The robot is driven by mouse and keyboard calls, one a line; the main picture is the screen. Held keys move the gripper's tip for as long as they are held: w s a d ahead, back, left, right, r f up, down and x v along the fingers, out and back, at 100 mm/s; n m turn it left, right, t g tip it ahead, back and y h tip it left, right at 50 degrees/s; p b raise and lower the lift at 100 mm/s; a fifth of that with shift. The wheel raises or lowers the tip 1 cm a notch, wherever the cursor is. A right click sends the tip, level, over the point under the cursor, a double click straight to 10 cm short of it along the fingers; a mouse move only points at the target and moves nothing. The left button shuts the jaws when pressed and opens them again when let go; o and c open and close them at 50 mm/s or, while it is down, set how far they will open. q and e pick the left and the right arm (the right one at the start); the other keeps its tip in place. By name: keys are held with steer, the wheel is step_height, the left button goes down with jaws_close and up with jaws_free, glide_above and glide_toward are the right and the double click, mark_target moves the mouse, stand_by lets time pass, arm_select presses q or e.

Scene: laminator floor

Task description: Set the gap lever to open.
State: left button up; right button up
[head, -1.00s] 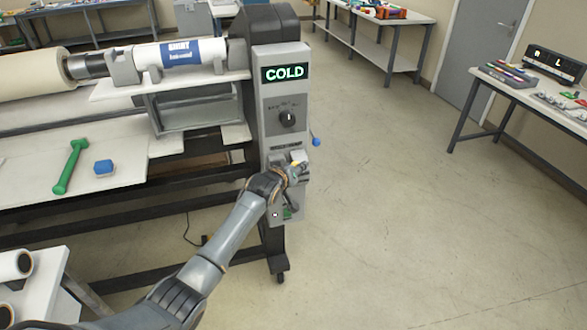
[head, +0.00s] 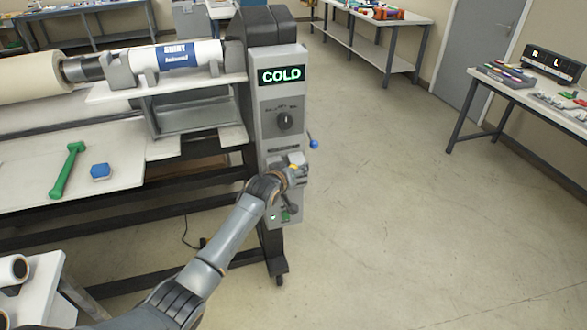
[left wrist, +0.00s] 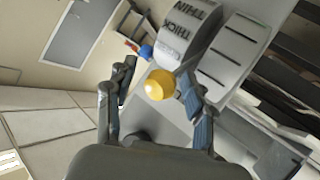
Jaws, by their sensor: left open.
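The gap lever's yellow round knob (left wrist: 160,84) shows in the left wrist view, beside a curved scale plate (left wrist: 190,45) marked THIN and THICK. The knob is nearer THICK than THIN; no OPEN mark is readable. My left gripper (left wrist: 157,78) is open, with one finger on each side of the knob; I cannot tell whether they touch it. In the head view my left gripper (head: 297,172) is at the lower part of the grey control panel (head: 270,140) and hides most of the lever. My right gripper is not in view.
The panel has a COLD display (head: 282,75), a black dial (head: 285,121) and a blue ball knob (head: 314,144) at its right side. A green tool (head: 67,170) and a blue block (head: 100,171) lie on the machine's bed. The floor to the right is clear.

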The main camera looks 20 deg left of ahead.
arm_select(q)
steer(key=shift+s, duration=0.1)
steer(key=d+v, duration=0.1)
steer(key=v, duration=1.1)
steer(key=shift+a, duration=0.45)
steer(key=s+a+f+m+g+b, duration=0.15)
steer(key=s+f, duration=0.45)
steer(key=f, duration=0.8)
steer(key=s+f+g+y+b, duration=0.1)
steer(key=s+f+g, duration=0.2)
steer(key=s+f, duration=0.7)
steer(key=s+f+m+g+b, duration=0.1)
steer(key=s+f+g, duration=0.15)
steer(key=f, duration=1.45)
steer(key=s+f+m+g, duration=0.1)
steer(key=s+f, duration=0.5)
steer(key=s, duration=0.7)
steer(key=s+f+m+g+b, duration=0.1)
steer(key=s+f+g, duration=0.1)
steer(key=s+f, duration=0.5)
steer(key=s+f+m+g+b, duration=0.1)
steer(key=s+f, duration=0.5)
steer(key=s, duration=1.2)
steer(key=shift+s+f+g, duration=0.15)
steer(key=shift+s+g, duration=0.15)
steer(key=shift+g, duration=0.3)
